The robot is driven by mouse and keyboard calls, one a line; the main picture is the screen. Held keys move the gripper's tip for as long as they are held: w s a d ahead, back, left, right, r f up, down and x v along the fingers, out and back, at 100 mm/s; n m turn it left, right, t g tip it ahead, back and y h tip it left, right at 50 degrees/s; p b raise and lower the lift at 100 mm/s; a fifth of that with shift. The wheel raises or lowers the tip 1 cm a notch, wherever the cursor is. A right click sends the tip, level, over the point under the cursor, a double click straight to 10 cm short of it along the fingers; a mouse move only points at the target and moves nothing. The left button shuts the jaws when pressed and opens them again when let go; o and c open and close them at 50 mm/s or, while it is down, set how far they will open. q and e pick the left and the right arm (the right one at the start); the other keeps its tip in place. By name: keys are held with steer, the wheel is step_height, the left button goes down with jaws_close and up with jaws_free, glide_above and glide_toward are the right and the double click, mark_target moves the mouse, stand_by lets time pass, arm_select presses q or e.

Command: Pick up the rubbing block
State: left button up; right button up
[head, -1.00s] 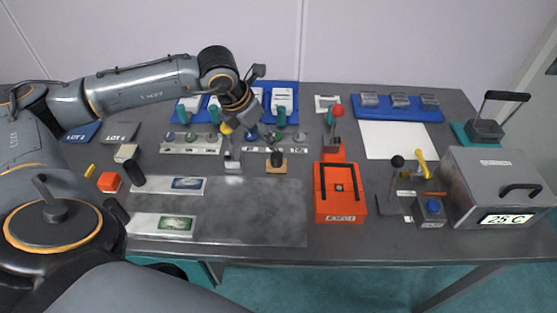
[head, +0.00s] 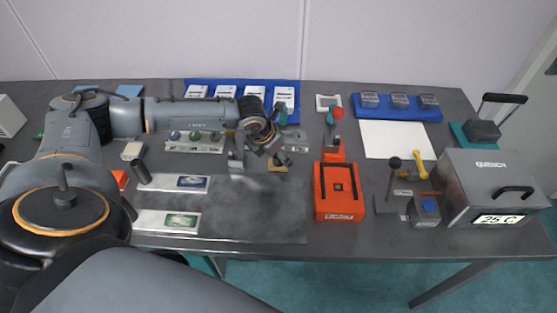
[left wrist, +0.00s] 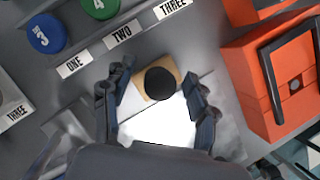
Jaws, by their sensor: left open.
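The rubbing block is a small tan block with a round black knob on top; in the left wrist view the block (left wrist: 143,82) lies ahead, between my fingertips in the picture. In the head view only part of the tan block (head: 279,167) shows, the rest hidden behind my gripper. My left gripper (head: 275,155) is open and empty, over the block; in the left wrist view its two fingers (left wrist: 157,88) stand on either side of it. I cannot tell how high the fingertips are above it. My right gripper is not in view.
An orange press (head: 340,205) stands to the right of the block. A bright plate (left wrist: 157,127) lies beneath the gripper in the wrist view. Labelled strips with coloured knobs (head: 193,146) lie behind.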

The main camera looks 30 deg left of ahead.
arm_select(q)
jaws_close()
steer(key=shift+r, duration=0.15)
steer(key=shift+r, duration=0.35)
step_height(320, 180, up, 9)
steer(key=b, duration=0.2)
steer(key=shift+r+b, duration=0.1)
steer(key=shift+b, duration=0.25)
